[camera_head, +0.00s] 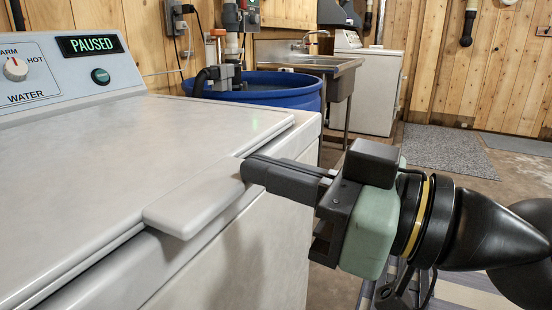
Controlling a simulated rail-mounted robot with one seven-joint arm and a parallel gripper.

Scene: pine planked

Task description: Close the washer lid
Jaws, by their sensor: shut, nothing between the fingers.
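The white washer lid (130,175) lies flat and level over the washer top in the head view, with only a thin seam around its edge. Its front handle tab (195,200) sticks out past the front edge of the washer (235,265). My gripper (255,172) comes in from the right, with its fingers shut and empty. The dark fingertips are at the right end of the tab and look to be touching or just above it; I cannot tell which. The control panel (70,65) behind the lid reads PAUSED.
A blue tub (285,92) stands behind the washer. A metal sink (310,62) and another white appliance (370,85) are further back. A grey mat (450,150) lies on the open floor at the right.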

